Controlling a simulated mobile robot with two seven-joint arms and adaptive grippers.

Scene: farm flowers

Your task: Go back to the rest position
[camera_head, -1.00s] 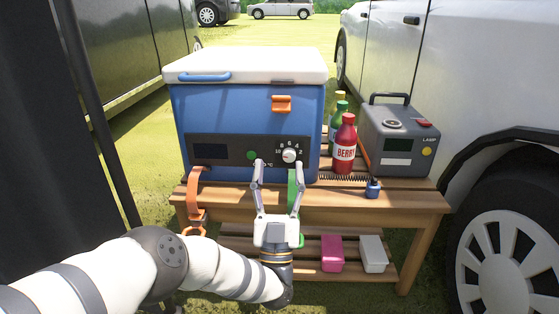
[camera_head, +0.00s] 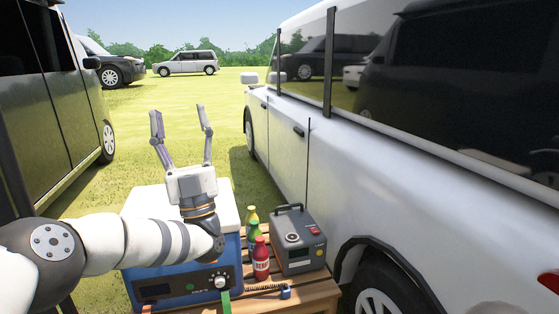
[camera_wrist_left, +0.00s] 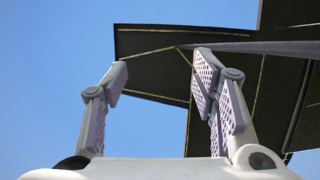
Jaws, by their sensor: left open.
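My left gripper (camera_head: 181,122) is raised in front of the blue cooler (camera_head: 180,283) in the head view, its fingers pointing up. It is open and empty, with clear air between the fingers. In the left wrist view the spread fingers (camera_wrist_left: 160,82) show against blue sky and a dark canopy. My left arm crosses in from the left and hides part of the cooler's white lid (camera_head: 226,197). The cooler's front panel has a knob (camera_head: 221,282) on its right side. My right gripper is out of view.
A white vehicle (camera_head: 400,190) stands close on the right, a dark one (camera_head: 50,120) on the left. Open grass lies between them.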

